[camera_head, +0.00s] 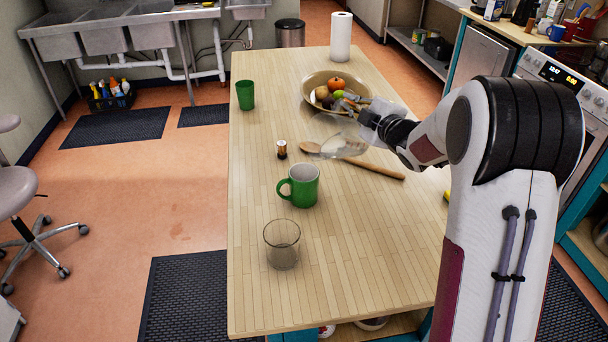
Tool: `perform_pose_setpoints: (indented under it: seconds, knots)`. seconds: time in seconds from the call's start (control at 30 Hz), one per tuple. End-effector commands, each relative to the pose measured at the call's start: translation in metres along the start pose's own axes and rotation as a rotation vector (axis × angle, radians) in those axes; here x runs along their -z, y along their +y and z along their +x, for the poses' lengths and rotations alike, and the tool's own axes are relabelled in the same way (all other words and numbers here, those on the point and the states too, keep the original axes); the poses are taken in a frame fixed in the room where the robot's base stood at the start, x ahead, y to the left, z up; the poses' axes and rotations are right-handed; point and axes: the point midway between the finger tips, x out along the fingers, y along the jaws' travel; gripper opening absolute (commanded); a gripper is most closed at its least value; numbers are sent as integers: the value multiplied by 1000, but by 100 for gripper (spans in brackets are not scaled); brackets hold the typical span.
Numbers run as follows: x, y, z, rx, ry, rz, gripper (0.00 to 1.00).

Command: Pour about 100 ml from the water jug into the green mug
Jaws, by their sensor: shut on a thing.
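The green mug (299,187) stands upright near the middle of the wooden table, its handle to the left. My gripper (384,124) reaches in from the right, above the table, behind and to the right of the mug. It is shut on a clear vessel, which I take for the water jug (345,147). The jug is see-through, so its outline, tilt and water level are hard to tell. It is apart from the mug. The mug's inside is too small to show any water. My arm hides part of the table's right side.
A clear glass (282,246) stands in front of the mug.

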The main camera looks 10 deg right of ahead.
Motion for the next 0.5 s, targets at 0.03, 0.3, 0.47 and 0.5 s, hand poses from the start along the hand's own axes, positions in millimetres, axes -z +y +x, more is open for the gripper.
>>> perform_pose_setpoints:
  seconds: [0.03,0.3,0.47,0.5]
  knots:
    - [2,2,0,-5,2,-7,0]
    - [10,4,-3,-18,2,-49,0]
    - [13,4,-3,-24,2,-67,0]
    - [13,4,-4,-25,2,-70,0]
